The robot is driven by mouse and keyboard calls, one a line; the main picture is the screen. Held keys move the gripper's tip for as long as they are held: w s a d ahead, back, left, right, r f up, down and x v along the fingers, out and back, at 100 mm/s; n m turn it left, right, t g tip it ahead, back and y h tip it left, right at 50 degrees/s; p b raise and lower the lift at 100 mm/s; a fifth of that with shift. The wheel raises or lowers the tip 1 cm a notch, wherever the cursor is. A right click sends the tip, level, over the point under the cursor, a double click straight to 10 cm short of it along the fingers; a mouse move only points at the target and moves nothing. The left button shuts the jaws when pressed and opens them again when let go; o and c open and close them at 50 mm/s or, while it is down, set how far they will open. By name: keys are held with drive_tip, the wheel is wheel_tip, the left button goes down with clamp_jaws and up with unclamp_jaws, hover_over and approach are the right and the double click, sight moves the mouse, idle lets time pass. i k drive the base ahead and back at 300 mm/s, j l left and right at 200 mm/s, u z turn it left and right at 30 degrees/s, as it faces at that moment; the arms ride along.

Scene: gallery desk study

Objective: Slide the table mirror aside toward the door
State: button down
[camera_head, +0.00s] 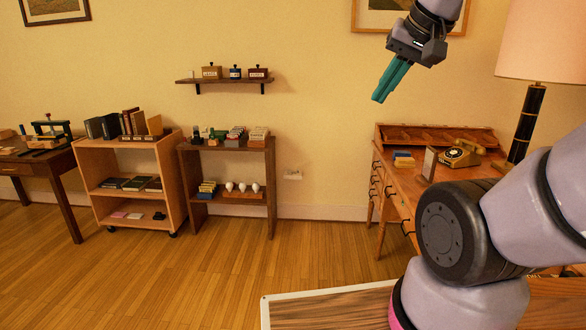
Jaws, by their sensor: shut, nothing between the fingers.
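A small upright framed panel (429,163), which looks like the table mirror, stands on the wooden desk (401,182) at the right. It is seen nearly edge-on, so its face is hard to make out. My gripper (380,96) has teal fingers and is shut and empty. It hangs in the air, above and to the left of the panel in the picture, pointing down and left. It is clear of everything. No door is in view.
A gold telephone (463,153) and a lamp (528,125) stand right of the panel, and small blue and yellow boxes (403,160) stand left of it. Shelves (228,187) line the wall. The floor (200,280) between is open.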

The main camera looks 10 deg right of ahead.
sight(426, 178)
drive_tip(key=i+z, duration=0.15)
drive_tip(key=i, duration=0.35)
drive_tip(key=i+j+z, duration=0.15)
drive_tip(key=i, duration=0.3)
drive_tip(key=i+j+z, duration=0.15)
drive_tip(key=i, duration=0.3)
drive_tip(key=i+j+z, duration=0.2)
drive_tip(key=i, duration=0.3)
drive_tip(key=i+j+z, duration=1.1)
drive_tip(key=j+z, duration=0.2)
drive_tip(key=i+j+z, duration=0.15)
drive_tip(key=j+z, duration=0.2)
drive_tip(key=j, duration=0.2)
